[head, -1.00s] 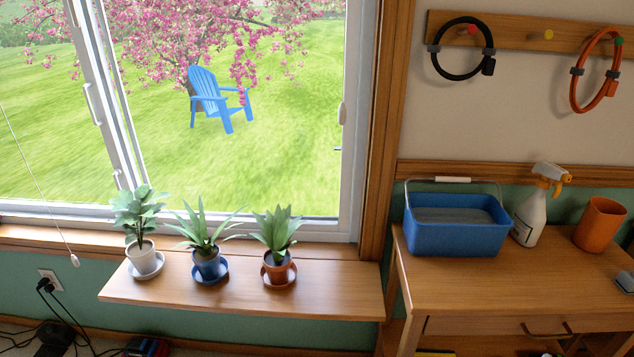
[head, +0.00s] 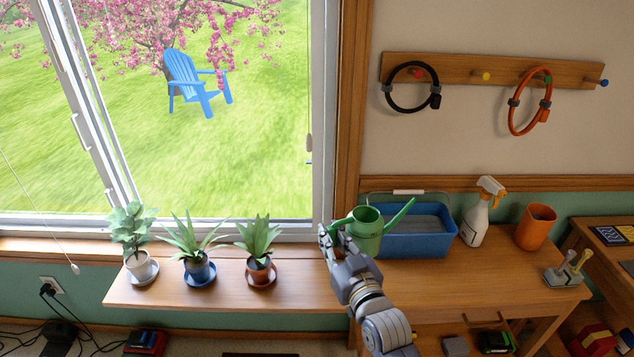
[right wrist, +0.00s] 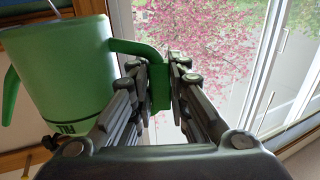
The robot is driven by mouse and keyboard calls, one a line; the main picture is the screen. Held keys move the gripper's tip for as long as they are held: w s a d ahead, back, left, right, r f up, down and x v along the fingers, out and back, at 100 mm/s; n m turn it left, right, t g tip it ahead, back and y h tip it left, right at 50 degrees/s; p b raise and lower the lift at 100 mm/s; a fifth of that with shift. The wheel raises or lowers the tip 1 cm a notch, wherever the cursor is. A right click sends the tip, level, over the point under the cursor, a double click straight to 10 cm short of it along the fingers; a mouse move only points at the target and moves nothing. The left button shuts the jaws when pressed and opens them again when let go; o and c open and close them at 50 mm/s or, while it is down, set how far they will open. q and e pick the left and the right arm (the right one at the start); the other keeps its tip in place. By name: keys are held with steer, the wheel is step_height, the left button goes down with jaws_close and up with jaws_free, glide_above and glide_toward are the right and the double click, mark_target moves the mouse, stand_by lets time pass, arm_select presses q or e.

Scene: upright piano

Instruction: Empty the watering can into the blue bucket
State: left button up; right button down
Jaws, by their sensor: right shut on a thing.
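A green watering can (head: 368,231) is held up by my right gripper (head: 329,236), which is shut on its handle. In the right wrist view the fingers (right wrist: 161,85) close around the handle at the right of the can (right wrist: 62,70). The can looks roughly upright, its spout pointing right. A blue bucket (head: 416,244) with grey contents and a raised wire handle stands on the wooden table (head: 470,275). The can is in front of the bucket's left end in the head view, with the spout in front of the bucket. My left gripper is not in view.
A spray bottle (head: 475,222) and an orange cup (head: 535,227) stand right of the bucket. Cable loops hang above.

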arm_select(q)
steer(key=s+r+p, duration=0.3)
arm_select(e)
steer(key=w+a+r+y, duration=0.1)
steer(key=w+a+r, duration=0.2)
steer(key=w+r, duration=0.15)
arm_select(q)
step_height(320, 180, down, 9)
steer(key=b, duration=0.9)
arm_select(e)
steer(key=w+d+f, duration=0.3)
steer(key=d+f, duration=0.2)
steer(key=f, duration=0.2)
arm_select(q)
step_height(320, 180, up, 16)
steer(key=p, duration=1.6)
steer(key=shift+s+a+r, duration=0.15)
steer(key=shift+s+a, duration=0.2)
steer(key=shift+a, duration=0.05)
arm_select(e)
steer(key=w+d+r+m, duration=0.1)
steer(key=d+r+m, duration=0.1)
steer(key=r+m, duration=0.3)
steer(key=d+r+m, duration=0.2)
steer(key=r+m, duration=0.3)
steer(key=r, duration=0.9)
steer(key=shift+w+d, duration=0.25)
steer(key=shift+w, duration=0.15)
